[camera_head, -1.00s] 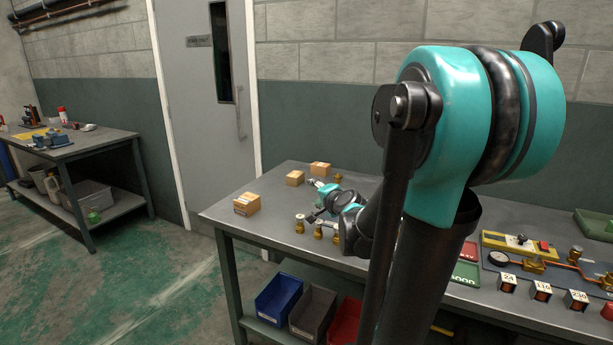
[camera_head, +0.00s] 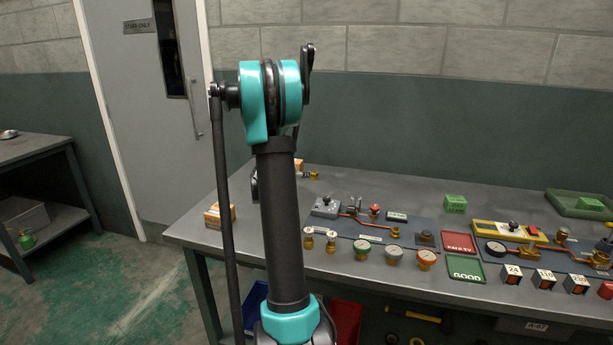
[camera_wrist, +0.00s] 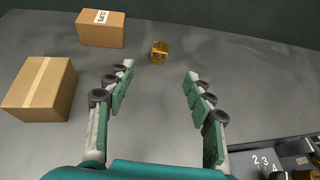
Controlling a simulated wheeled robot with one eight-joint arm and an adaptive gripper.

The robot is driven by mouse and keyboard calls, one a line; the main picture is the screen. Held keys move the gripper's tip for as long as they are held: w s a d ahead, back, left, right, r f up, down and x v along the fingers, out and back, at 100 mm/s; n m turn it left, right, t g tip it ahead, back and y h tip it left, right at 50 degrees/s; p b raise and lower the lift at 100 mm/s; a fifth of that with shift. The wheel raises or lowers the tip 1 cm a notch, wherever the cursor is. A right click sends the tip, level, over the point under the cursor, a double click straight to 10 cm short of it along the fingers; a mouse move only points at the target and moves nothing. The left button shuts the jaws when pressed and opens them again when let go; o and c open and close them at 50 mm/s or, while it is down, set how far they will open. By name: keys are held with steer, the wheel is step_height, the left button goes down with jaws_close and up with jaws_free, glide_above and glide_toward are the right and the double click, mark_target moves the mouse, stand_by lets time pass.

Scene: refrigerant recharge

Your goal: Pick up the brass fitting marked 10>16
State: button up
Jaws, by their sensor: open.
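A small brass fitting (camera_wrist: 159,52) stands on the grey bench top in the wrist view. Dark marks show on it, but I cannot read them. My gripper (camera_wrist: 159,69) is open and empty, its two fingers spread to either side. The fitting lies just past the fingertips, roughly centred between them and apart from both. In the head view a small brass piece (camera_head: 314,175) shows just right of my arm, which hides most of my gripper. Two more brass fittings, one left (camera_head: 308,241) and one right (camera_head: 331,241), stand nearer the front of the bench.
In the wrist view a cardboard box (camera_wrist: 40,90) stands left of my fingers and a labelled box (camera_wrist: 101,29) farther back. A dark numbered panel (camera_wrist: 265,156) lies at lower right. Gauges (camera_head: 394,256) and a red tray (camera_head: 458,243) occupy the bench right of my arm.

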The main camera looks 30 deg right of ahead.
mark_target(313, 172)
steer(key=x, duration=1.5)
steer(key=shift+d, duration=0.2)
jaws_close()
steer(key=shift+r, duration=0.1)
